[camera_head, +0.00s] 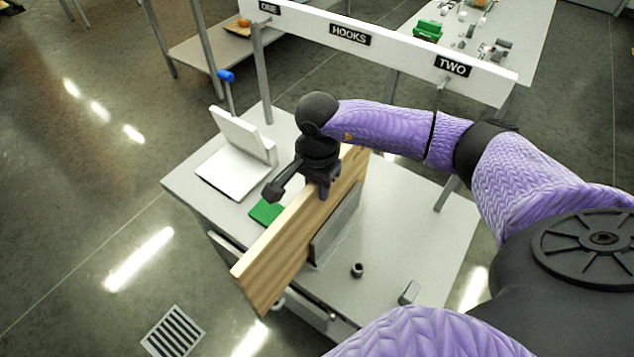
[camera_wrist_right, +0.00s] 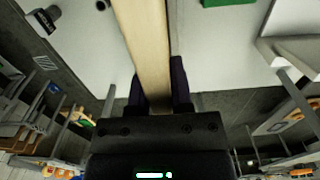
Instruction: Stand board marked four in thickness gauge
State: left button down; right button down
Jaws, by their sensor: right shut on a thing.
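A long wooden board (camera_head: 290,245) is on edge and slants across the table, its near end past the near edge. My right gripper (camera_head: 323,188) is shut on its upper edge from above. In the right wrist view the board (camera_wrist_right: 146,40) runs between the two fingers (camera_wrist_right: 158,92). A grey upright plate (camera_head: 336,222) is close along the board's right face; I cannot tell whether it touches or is part of the thickness gauge. The number on the board does not show. I cannot tell whether the board's lower edge rests on anything. My left gripper is not in view.
A white L-shaped stand (camera_head: 232,172) and a green block (camera_head: 266,212) are left of the board on the table (camera_head: 415,215). A small dark cylinder (camera_head: 357,270) is to its right. A rail marked HOOKS (camera_head: 400,50) spans the back. The table's right side is mostly free.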

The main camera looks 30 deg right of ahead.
jog(key=shift+f, duration=0.4)
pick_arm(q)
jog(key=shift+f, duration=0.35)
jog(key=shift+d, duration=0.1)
pick_arm(e)
jog(key=c, duration=0.5)
grip_release()
jog(key=shift+c, duration=0.2)
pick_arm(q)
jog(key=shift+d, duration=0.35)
pick_arm(e)
jog(key=shift+o, duration=0.5)
notch_tip(320, 180, up, 10)
jog(key=shift+f, duration=0.2)
jog(key=shift+r, duration=0.2)
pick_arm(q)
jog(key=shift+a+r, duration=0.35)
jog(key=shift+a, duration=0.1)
